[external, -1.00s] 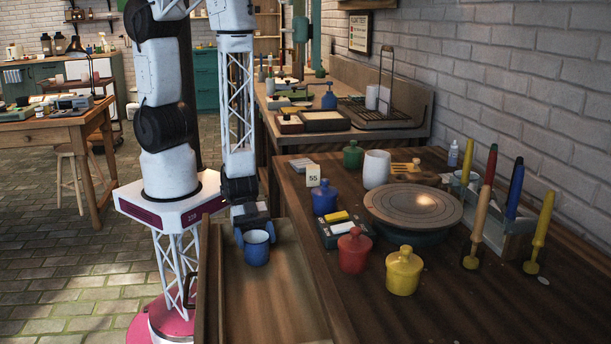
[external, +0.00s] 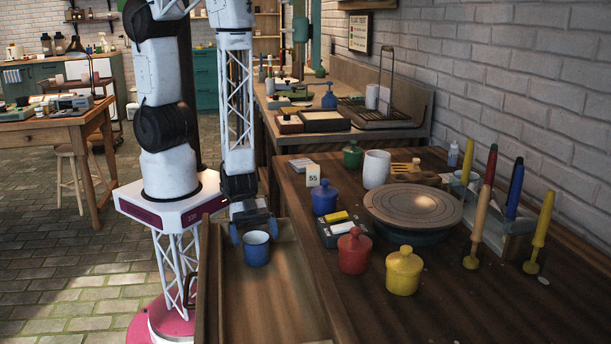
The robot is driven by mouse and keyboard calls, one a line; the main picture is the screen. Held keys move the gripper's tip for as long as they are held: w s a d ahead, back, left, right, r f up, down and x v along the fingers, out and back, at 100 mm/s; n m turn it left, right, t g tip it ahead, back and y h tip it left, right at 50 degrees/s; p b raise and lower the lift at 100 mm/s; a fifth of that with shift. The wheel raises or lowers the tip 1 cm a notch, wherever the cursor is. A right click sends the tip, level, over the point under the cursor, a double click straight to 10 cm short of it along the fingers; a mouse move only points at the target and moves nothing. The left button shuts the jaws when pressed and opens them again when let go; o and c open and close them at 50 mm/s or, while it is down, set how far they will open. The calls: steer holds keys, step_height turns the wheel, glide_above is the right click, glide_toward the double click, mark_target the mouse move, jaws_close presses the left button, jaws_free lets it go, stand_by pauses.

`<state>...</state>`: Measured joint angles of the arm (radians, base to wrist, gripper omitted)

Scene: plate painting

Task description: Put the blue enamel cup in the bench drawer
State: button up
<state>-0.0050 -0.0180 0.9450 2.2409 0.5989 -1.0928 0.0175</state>
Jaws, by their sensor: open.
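The blue enamel cup (external: 256,252) stands upright inside the open bench drawer (external: 270,305), towards its far end. Its rim is pale and its mouth faces up. My gripper (external: 253,230) points down just above and behind the cup. Its blue fingers are spread apart, near the height of the rim. I cannot tell from this view whether a finger still touches the cup. The drawer is pulled out to the left of the bench, and its floor in front of the cup is bare.
On the bench right of the drawer stand a turntable (external: 413,206), a red jar (external: 354,252), a yellow jar (external: 403,272), a blue jar (external: 325,197) and a small tray (external: 343,233). Upright coloured tools (external: 487,185) stand in a rack further right.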

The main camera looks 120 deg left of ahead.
steer(key=v, duration=1.1)
stand_by(0.6)
steer(key=shift+w, duration=0.1)
stand_by(0.4)
steer(key=w+a+r+n+g+y, duration=0.15)
steer(key=w+a+r+y, duration=0.25)
steer(key=r, duration=0.5)
steer(key=w+a+r+n+y, duration=0.2)
steer(key=w+a+r+y, duration=0.15)
steer(key=r, duration=0.55)
steer(key=s+d+r+n+g, duration=0.1)
steer(key=s+d+r+g, duration=0.1)
steer(key=s+r, duration=0.5)
steer(key=s+d+r+n+g, duration=0.2)
steer(key=s+r+g, duration=0.2)
steer(key=s+r, duration=0.4)
step_height(320, 180, up, 4)
steer(key=shift+s+d+r+h, duration=0.1)
steer(key=shift+s+d+h, duration=0.25)
steer(key=shift+h, duration=0.1)
